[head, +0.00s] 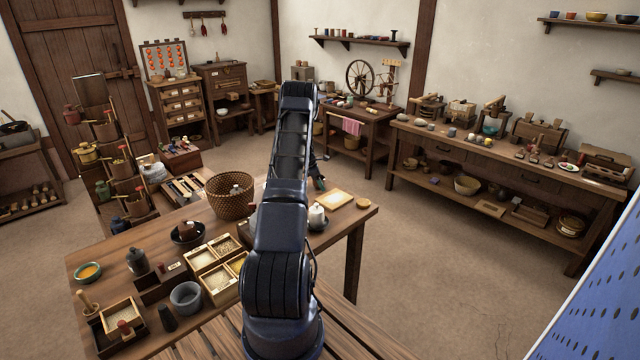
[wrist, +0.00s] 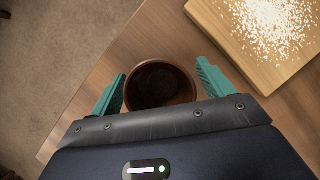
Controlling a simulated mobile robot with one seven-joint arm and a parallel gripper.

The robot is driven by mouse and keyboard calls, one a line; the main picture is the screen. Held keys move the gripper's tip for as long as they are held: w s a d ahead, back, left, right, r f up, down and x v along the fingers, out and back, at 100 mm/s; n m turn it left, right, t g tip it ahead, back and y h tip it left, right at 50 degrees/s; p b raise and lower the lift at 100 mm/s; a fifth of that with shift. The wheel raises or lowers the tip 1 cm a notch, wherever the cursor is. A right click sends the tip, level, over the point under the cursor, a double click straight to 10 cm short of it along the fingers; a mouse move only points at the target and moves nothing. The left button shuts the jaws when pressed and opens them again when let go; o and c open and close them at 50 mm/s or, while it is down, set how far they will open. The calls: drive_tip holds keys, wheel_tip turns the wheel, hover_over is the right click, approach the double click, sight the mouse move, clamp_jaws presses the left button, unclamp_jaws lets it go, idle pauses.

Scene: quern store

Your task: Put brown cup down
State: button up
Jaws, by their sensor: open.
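The brown cup (wrist: 160,86) is upright in the wrist view, seen from above with a dark, empty-looking inside. It appears to stand on the wooden table (wrist: 105,155), close to the table's edge. My gripper (wrist: 160,72) is open, with one teal finger on each side of the cup. The fingers are very close to its walls, and I cannot tell whether either one touches. In the head view my gripper (head: 318,183) shows only partly past my arm, at the far edge of the table, and the cup is hidden there.
A wooden board with white grains (wrist: 228,42) lies right of the cup.

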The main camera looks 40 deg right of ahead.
drive_tip(key=w+a+r+m+t, duration=0.1)
drive_tip(key=w+a+r, duration=0.1)
drive_tip(key=a+r, duration=1)
drive_tip(key=w+a+r+m+t, duration=0.1)
drive_tip(key=w+a+r, duration=0.2)
drive_tip(key=a+r, duration=0.9)
drive_tip(key=s+a+r+m+t, duration=0.15)
drive_tip(key=s+a+r, duration=0.25)
drive_tip(key=a+r, duration=0.45)
drive_tip(key=s+a+r+m, duration=0.2)
drive_tip(key=s+a+r, duration=0.1)
drive_tip(key=a+r, duration=0.55)
drive_tip(key=s+a+r+m+t+y, duration=0.1)
drive_tip(key=s+a+r, duration=0.3)
drive_tip(key=s+a, duration=0.3)
drive_tip(key=s+a+r+m+t+y, duration=0.1)
drive_tip(key=s+a+r+m, duration=0.15)
drive_tip(key=s+a, duration=0.5)
drive_tip(key=s+a+f+m+t+y, duration=0.1)
drive_tip(key=s+a, duration=0.4)
drive_tip(key=s, duration=0.3)
drive_tip(key=s+a+f+m+t+y, duration=0.1)
drive_tip(key=s+a, duration=0.5)
drive_tip(key=s, duration=0.2)
drive_tip(key=shift+s+f, duration=0.35)
